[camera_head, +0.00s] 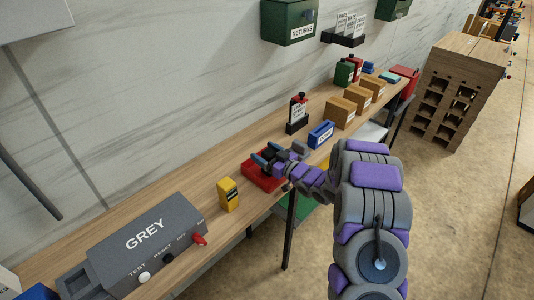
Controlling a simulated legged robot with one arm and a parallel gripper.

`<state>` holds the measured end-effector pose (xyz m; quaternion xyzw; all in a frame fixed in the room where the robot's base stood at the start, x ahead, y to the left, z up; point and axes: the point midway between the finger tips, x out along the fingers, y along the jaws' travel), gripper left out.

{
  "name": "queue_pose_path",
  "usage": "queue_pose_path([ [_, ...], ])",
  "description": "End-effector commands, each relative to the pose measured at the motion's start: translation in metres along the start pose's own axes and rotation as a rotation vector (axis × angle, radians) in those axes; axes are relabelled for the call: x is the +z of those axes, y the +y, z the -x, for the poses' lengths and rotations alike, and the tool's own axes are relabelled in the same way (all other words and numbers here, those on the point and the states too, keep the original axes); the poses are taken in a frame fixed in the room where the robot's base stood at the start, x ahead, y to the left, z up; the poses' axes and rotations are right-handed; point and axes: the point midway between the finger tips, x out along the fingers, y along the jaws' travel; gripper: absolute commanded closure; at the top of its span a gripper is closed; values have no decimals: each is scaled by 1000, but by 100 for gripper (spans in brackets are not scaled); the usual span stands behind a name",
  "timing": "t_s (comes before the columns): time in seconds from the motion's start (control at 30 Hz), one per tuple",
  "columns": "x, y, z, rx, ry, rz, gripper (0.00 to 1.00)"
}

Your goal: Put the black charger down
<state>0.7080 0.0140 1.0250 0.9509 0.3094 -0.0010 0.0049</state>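My gripper (267,154) is low over a red tray (265,183) on the long wooden bench. Its two dark fingers reach to the left over the tray. They look a little apart, but the view is too small to show whether anything black is between them. I cannot make out a black charger for certain. A black stand with a white label and a red top (297,115) stands behind the tray, apart from my gripper. My purple and grey arm hides part of the bench's front edge.
A yellow device (228,194) stands left of the tray, and a grey box marked GREY (147,245) is nearer. A blue box (321,134) and several cardboard boxes (340,112) stand to the right. A green RETURNS bin (288,21) hangs on the wall. Bare bench lies behind the yellow device.

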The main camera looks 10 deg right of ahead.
Motion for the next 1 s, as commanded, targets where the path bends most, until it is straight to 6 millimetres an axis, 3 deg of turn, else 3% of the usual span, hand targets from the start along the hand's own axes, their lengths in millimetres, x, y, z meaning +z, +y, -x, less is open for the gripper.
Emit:
queue_pose_path([
  [0.23,-2,4,4,3,2,-3,20],
  [0.37,-2,3,17,4,1,-2,20],
  [0.8,-1,2,97,5,-3,-2,20],
  [1.0,-2,2,116,3,1,-1,20],
])
